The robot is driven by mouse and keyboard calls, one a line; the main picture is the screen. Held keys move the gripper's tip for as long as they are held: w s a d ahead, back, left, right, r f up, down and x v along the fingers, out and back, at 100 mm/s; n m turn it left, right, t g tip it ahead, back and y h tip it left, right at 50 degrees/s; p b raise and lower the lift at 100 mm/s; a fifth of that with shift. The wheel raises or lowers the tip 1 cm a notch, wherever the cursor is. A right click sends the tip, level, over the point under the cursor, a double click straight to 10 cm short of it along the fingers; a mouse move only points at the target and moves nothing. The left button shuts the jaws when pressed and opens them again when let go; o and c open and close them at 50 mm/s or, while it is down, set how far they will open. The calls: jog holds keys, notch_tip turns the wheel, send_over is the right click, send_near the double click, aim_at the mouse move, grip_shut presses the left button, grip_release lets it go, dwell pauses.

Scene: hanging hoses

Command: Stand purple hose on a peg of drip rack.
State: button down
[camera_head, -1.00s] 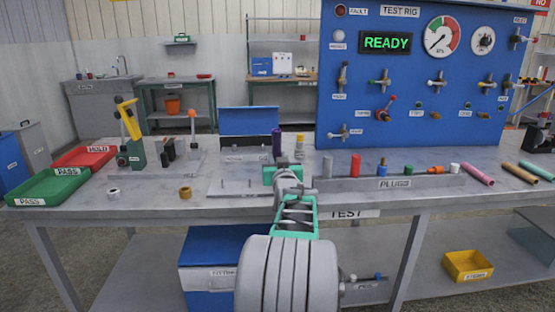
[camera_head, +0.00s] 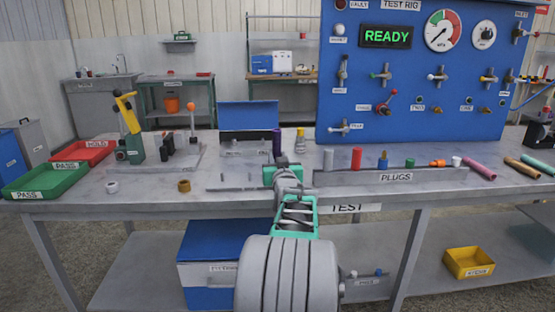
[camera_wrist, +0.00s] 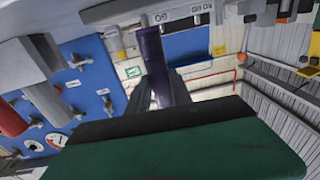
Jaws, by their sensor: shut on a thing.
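The purple hose (camera_head: 277,143) is a short dark tube that stands upright in my gripper (camera_head: 279,167), above the middle of the bench. My gripper is shut on it. In the wrist view the hose (camera_wrist: 154,62) rises between the two dark fingers (camera_wrist: 159,92), and its held end is hidden by them. What looks like the drip rack (camera_head: 238,180) is a flat grey plate with a few thin pegs, just left of my gripper. Its right part is partly hidden by my arm. The hose is apart from the visible pegs.
A grey rail (camera_head: 345,179) marked PLUGS holds several coloured plugs to the right. The blue test rig panel (camera_head: 420,75) rises behind it. A blue open box (camera_head: 248,118) stands behind the rack.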

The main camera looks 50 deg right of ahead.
jog(key=shift+f+b, duration=0.6)
jog(key=shift+f, duration=0.1)
jog(key=c, duration=1.1)
grip_release()
jog(key=v, duration=0.8)
jog(key=shift+w+p, duration=0.1)
jog(key=shift+p, duration=0.25)
jog(key=shift+d, duration=0.1)
